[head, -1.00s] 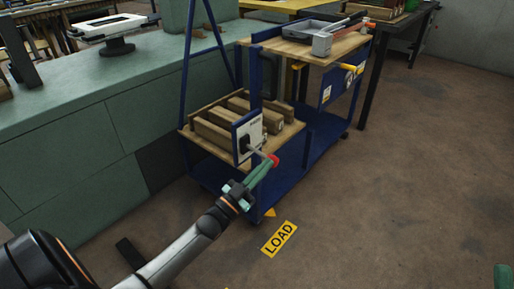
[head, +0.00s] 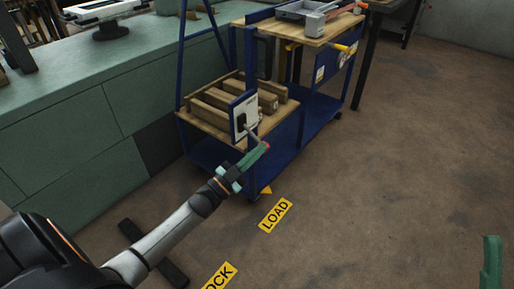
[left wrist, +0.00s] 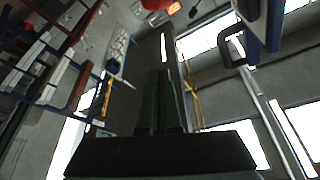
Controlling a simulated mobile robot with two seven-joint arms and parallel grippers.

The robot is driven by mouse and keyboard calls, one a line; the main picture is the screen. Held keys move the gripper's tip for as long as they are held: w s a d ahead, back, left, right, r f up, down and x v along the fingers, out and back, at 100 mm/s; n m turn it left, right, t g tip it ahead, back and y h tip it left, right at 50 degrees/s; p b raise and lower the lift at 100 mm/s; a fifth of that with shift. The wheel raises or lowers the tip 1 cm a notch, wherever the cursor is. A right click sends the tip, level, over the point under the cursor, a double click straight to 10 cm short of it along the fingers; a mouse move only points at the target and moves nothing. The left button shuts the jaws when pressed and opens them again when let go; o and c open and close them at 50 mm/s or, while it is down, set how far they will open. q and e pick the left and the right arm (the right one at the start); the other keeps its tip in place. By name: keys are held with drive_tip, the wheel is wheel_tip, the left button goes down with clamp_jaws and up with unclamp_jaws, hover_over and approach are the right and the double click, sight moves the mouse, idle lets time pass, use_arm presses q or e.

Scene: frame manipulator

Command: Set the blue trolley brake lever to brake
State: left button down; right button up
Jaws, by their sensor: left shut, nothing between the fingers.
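The blue trolley (head: 250,182) stands against the green counter. Its brake plate (head: 251,108) is a pale panel on a blue board at the near end. In the left wrist view the closed fingers (left wrist: 160,95) point up the middle. A green piece of my right gripper (head: 492,262) shows at the lower right edge; its tips cannot be made out.
Wooden beams (head: 225,105) lie on the trolley's lower deck. A grey tray (head: 300,10) and tools lie on its upper deck. A yellow LOAD floor label (head: 275,215) lies in front, with another label (head: 221,276) nearer.

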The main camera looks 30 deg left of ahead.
use_arm(q)
drive_tip(key=p+v, duration=0.1)
drive_tip(key=v, duration=0.8)
drive_tip(key=shift+a, duration=0.3)
drive_tip(key=shift+s+f, duration=0.1)
drive_tip(key=shift+f, duration=0.05)
